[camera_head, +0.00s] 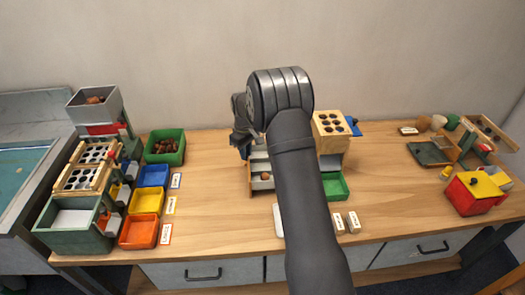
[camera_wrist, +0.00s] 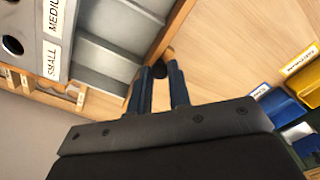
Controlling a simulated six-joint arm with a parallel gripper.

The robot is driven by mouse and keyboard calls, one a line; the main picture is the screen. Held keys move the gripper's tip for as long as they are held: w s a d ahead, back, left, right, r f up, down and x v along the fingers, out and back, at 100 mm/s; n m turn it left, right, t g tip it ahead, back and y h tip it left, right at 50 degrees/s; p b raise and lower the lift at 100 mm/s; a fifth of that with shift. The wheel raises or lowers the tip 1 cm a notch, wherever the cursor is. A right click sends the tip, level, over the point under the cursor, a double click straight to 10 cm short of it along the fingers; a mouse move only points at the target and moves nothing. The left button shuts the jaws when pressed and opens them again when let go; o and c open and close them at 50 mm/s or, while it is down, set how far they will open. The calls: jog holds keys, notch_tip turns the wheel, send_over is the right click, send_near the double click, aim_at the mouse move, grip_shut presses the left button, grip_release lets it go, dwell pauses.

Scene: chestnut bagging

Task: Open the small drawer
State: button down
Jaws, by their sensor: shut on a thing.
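A wooden sorting unit stands mid-table, partly hidden behind my arm. In the wrist view its white labels (camera_wrist: 54,40) read "SMALL" and "MEDIUM". Beside them is a grey drawer interior (camera_wrist: 112,42) with a wooden front edge (camera_wrist: 176,24). My gripper (camera_wrist: 160,78) is shut on a dark round knob (camera_wrist: 163,56) at that wooden front. In the head view my gripper (camera_head: 240,140) is at the left side of the unit. Below it a grey-lined compartment (camera_head: 259,166) shows, with a brown chestnut in it. Which drawer the knob belongs to is not fully clear.
A green bin (camera_head: 165,134) of chestnuts and blue, yellow (camera_head: 146,200) and orange bins stand to the left. A green tray (camera_head: 334,186) is right of my arm. A red and yellow box (camera_head: 474,192) stands at the far right.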

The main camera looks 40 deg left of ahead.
jog(key=shift+s+a, duration=0.7)
jog(key=shift+a, duration=0.05)
jog(key=c, duration=1.3)
grip_release()
jog(key=shift+c, duration=0.2)
notch_tip(320, 180, up, 18)
jog(key=shift+f, duration=0.25)
